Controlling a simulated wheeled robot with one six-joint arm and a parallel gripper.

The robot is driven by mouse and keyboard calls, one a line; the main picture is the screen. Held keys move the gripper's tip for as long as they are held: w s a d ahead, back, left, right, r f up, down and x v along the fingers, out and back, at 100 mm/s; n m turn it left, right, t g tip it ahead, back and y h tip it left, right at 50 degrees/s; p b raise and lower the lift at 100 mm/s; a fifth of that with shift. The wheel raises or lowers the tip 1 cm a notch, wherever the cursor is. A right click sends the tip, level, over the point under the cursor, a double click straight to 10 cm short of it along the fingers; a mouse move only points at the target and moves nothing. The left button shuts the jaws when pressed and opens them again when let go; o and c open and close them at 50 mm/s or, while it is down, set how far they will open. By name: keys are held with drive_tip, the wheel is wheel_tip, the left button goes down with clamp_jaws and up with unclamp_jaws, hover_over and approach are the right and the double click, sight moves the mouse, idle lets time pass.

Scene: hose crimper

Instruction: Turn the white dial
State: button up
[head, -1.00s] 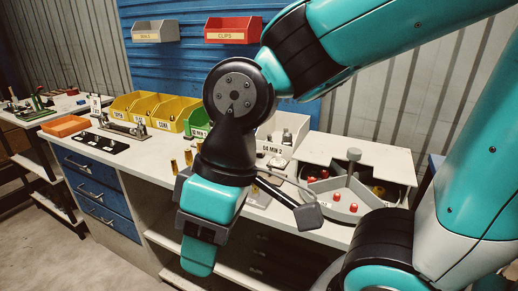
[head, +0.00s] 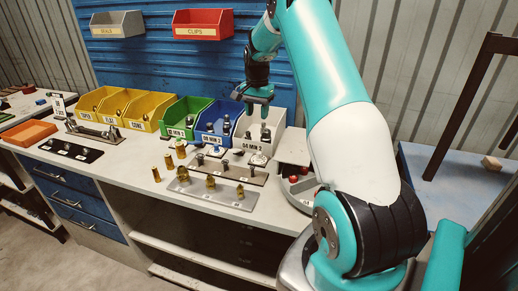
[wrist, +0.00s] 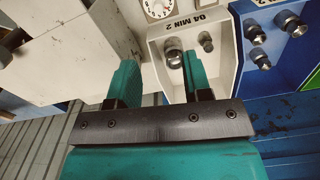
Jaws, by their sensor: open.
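The white dial (wrist: 158,9) shows at the top edge of the wrist view, partly cut off, with dark marks around its face. It lies beside the white bin labelled "04 MIN 2" (wrist: 153,52). In the head view the dial (head: 259,159) appears as a small pale disc on the bench in front of that bin. My gripper (head: 259,101) is above and behind the dial, over the white bin, touching neither as far as I can tell.
Dark fittings stand in the white bin and the blue bin (head: 205,138). Green and yellow bins (head: 150,110) continue left. A plate with brass fittings (head: 212,192) lies at the bench front. The grey turntable (head: 302,190) with red parts is at right, partly hidden by my arm.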

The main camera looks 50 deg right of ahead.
sight(259, 153)
drive_tip(key=f+p, duration=0.1)
drive_tip(key=f, duration=0.5)
drive_tip(key=f+p, duration=0.2)
drive_tip(key=f, duration=0.3)
drive_tip(key=f+p, duration=0.1)
drive_tip(key=f, duration=0.5)
drive_tip(key=shift+d+f+p, duration=0.3)
drive_tip(key=shift+d+f, duration=0.05)
drive_tip(key=shift+d, duration=0.05)
clamp_jaws()
